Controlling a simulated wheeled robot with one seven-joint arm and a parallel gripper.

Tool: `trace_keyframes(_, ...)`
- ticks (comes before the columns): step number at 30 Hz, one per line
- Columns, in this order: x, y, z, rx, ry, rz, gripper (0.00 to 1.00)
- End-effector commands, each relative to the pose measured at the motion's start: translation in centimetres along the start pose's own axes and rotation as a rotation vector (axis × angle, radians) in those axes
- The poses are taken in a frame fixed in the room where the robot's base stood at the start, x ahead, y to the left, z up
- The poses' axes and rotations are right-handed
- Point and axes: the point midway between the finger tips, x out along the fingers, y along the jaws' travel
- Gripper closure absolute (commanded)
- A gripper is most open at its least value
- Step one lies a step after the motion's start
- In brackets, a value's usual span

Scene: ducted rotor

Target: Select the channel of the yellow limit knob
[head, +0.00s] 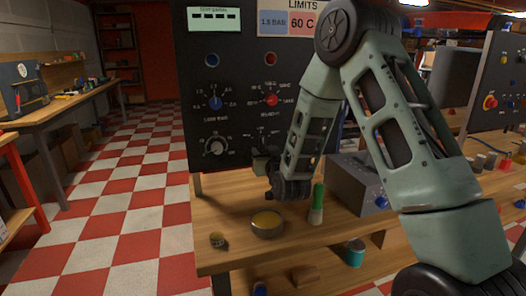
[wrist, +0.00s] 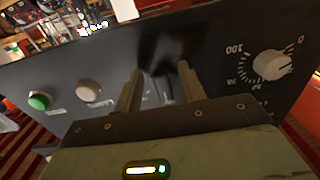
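The dark upright control panel (head: 235,120) carries a blue knob (head: 215,103), a red knob (head: 271,100) and a pale grey knob (head: 217,147) below them. I see no yellow limit knob on it. My gripper (head: 262,160) is at the lower part of this panel, right of the grey knob. In the wrist view my gripper (wrist: 158,82) points at the panel with its two fingers apart. A dark upright part (wrist: 165,88) shows between or just behind the fingers; whether they touch it is unclear. The grey knob with its 0 to 100 scale (wrist: 271,64) is to their right.
A green button (wrist: 39,101) and a whitish button (wrist: 88,90) are left of the fingers. Below the panel, the wooden bench (head: 225,262) holds a round tin (head: 267,225), a green-and-white bottle (head: 316,206) and a grey box (head: 352,180). The checkered floor at left is open.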

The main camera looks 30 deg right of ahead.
Motion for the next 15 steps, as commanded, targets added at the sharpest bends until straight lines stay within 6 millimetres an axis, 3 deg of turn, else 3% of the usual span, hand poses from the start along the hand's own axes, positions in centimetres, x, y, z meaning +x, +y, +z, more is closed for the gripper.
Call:
trace_keyframes(3,0.0,0.0,0.01,0.0,0.0,0.0,0.6)
trace_keyframes(8,0.01,0.0,0.0,0.0,0.0,0.0,1.0)
trace_keyframes(15,0.02,0.0,0.02,-0.007,0.0,0.0,1.0)
